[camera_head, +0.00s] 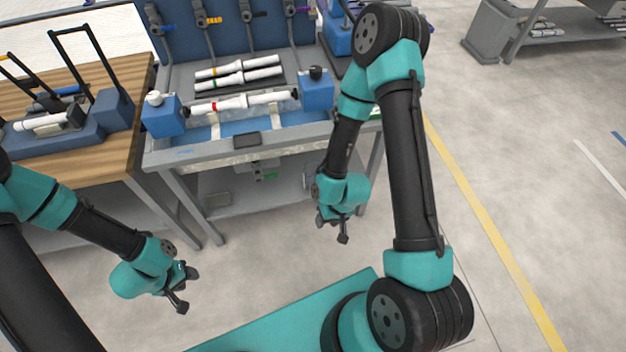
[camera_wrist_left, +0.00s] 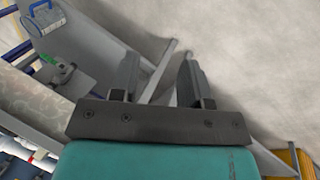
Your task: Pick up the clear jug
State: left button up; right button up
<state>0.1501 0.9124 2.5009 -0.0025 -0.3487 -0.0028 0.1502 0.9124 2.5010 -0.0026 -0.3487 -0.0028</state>
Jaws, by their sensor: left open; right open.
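White pipes lie on the workbench (camera_head: 262,141) in the head view. One pipe with red bands (camera_head: 233,104) rests across supports between two blue blocks. My left gripper (camera_head: 186,288) is open and empty, over the floor in front of the bench. It also shows in the left wrist view (camera_wrist_left: 158,82), with its two fingers apart and nothing between them. My right gripper (camera_head: 337,227) is open, hanging in front of the bench's right part, apart from the pipes.
More pipes (camera_head: 238,79) lie behind the banded one, below a blue back panel (camera_head: 233,38) with hanging tools. A wooden table (camera_head: 112,150) with a dark rack stands at the left. A grey shelf unit (camera_head: 560,32) is far right. The floor (camera_head: 530,160) between is clear.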

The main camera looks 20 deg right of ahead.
pick_arm(q)
jog(key=o, duration=0.7)
jog(key=shift+o, duration=0.2)
